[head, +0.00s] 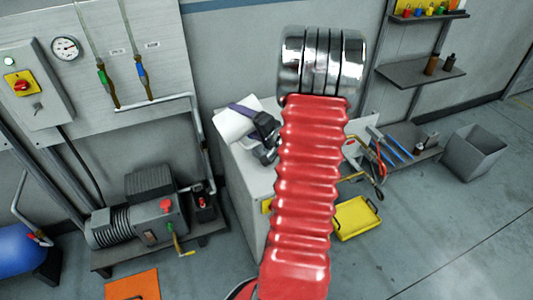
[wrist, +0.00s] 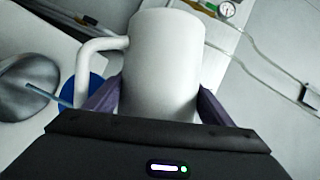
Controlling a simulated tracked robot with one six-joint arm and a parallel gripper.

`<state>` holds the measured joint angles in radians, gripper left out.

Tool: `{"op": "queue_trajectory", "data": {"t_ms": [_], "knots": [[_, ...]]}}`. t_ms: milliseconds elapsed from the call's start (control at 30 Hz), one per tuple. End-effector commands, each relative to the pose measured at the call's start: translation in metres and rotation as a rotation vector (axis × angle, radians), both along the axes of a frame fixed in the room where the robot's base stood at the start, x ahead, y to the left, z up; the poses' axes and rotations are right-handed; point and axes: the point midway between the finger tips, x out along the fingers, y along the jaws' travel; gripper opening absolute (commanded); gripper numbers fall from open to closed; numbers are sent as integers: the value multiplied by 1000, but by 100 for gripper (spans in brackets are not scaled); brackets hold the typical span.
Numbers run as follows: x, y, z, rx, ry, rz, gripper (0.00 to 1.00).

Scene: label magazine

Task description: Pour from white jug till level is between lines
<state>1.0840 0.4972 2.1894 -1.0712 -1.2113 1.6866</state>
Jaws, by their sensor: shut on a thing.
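The white jug (wrist: 165,60) fills the middle of the wrist view, with its handle on the left. My gripper (wrist: 160,100) is shut on it, with one purple finger on each side of its body. In the head view the jug (head: 233,122) is held above the grey cabinet top and looks tilted. The jug's mouth and contents are hidden. I cannot make out a receiving vessel with level lines; my red arm covers much of the cabinet top in the head view.
A grey metallic round thing (wrist: 30,85) and a blue round thing (wrist: 92,92) lie left of the jug in the wrist view. The grey cabinet (head: 246,190) stands beside a pump (head: 140,220). A yellow tray (head: 356,217) lies right of my arm.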

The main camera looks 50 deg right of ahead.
Motion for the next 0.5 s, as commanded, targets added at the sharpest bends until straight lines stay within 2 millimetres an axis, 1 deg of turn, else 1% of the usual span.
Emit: {"op": "queue_trajectory", "data": {"t_ms": [500], "knots": [[-1,-3,5,41,-24,0,31]]}}
